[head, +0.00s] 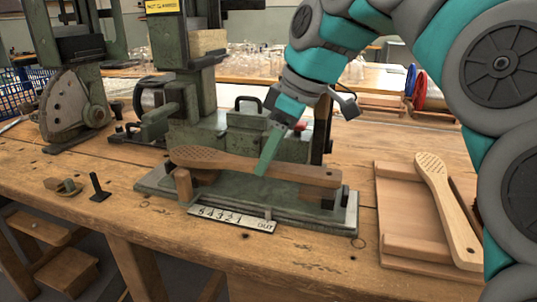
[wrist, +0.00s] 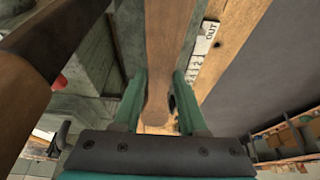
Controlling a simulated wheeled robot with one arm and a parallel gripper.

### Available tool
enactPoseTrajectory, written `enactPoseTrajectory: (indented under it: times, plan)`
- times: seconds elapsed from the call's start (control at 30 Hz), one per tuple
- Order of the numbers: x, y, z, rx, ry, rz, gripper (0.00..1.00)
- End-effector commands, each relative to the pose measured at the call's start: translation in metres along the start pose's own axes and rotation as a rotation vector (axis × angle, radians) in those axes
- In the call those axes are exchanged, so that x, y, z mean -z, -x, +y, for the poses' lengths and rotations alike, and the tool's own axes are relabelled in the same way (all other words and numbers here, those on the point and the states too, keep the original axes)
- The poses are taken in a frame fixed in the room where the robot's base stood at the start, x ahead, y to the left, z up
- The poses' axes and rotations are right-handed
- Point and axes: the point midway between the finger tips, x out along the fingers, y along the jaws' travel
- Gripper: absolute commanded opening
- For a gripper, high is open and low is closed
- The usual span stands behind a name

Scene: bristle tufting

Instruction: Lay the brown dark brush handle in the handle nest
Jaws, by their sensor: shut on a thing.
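The dark brown brush handle (head: 225,163) lies lengthwise over the green metal fixture (head: 290,210), which appears to be the handle nest. Its wide, dotted head is at the left and its narrow end with a hole at the right. My gripper (head: 264,166) comes down from above and is shut across the middle of the handle. In the wrist view the handle (wrist: 168,50) runs between both green fingers (wrist: 160,100). A wooden peg (head: 184,184) stands in front of the handle's head. I cannot tell whether the handle touches the fixture; its underside is mostly hidden.
A lighter brush handle (head: 446,205) lies on a wooden tray (head: 395,208) at the right. A numbered plate (head: 232,219) is on the fixture's front. Green machines (head: 190,90) stand behind. A small black bracket (head: 97,188) is at the left. The bench front edge is close.

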Motion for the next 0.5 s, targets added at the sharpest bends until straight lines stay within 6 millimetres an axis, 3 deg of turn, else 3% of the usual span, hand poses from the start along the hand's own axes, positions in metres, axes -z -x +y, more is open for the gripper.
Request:
enactPoseTrajectory:
  times: [0.5]
  plan:
    - [-0.0018,-0.0041,-0.0001,0.000,0.000,0.000,0.00]
